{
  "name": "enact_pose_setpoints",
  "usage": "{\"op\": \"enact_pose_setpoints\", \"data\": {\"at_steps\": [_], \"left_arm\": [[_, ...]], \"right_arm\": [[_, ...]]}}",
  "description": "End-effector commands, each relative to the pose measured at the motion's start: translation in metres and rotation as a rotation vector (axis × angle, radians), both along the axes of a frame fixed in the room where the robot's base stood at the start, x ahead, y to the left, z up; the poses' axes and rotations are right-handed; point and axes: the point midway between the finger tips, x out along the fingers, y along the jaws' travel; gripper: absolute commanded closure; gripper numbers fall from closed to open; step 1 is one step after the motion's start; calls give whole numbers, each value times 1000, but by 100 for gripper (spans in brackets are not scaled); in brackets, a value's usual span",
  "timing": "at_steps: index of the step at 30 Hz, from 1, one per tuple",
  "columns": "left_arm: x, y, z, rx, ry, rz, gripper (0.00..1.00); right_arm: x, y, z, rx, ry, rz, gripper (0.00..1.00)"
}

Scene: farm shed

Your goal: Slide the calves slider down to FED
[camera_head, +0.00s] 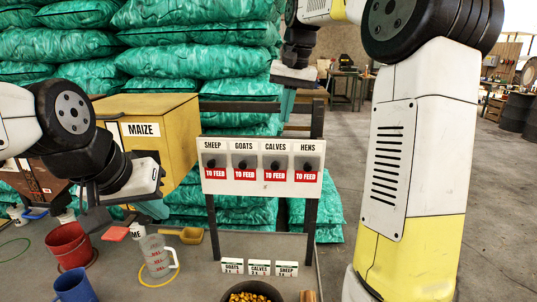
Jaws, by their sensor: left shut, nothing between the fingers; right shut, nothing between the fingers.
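A white board (262,186) stands upright on dark posts at the back of the table. It carries four labelled sliders in a row: SHEEP, GOATS, CALVES and HENS. The calves slider (275,166) has a dark knob at the upper part of its panel, with a red TO FEED label showing below it. The other three look the same. My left gripper (153,208) is shut and empty, left of the board and above the table. My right gripper (286,104) is shut and empty, above the board near its CALVES and HENS end.
A yellow MAIZE box (168,112) stands left of the board. A red bucket (68,245), a clear measuring jug (155,256), a blue mug (75,287) and a bowl of maize (250,296) are on the table. Small cards (259,268) stand below the board. Green sacks are stacked behind.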

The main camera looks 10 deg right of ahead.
Motion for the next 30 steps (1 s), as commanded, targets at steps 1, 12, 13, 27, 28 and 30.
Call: {"op": "enact_pose_setpoints", "data": {"at_steps": [1, 12, 13, 27, 28, 30], "left_arm": [[0, 0, 0, 0, 0, 0, 100], [0, 0, 0, 0, 0, 0, 100], [0, 0, 0, 0, 0, 0, 100], [0, 0, 0, 0, 0, 0, 100], [0, 0, 0, 0, 0, 0, 100], [0, 0, 0, 0, 0, 0, 100]], "right_arm": [[0, 0, 0, 0, 0, 0, 100], [4, 3, -26, 0, 3, 0, 100], [5, 4, -32, 0, 3, 0, 100], [22, 15, -121, 0, 2, 1, 100], [23, 15, -124, 0, 2, 1, 100], [24, 16, -130, 0, 1, 1, 100]]}}
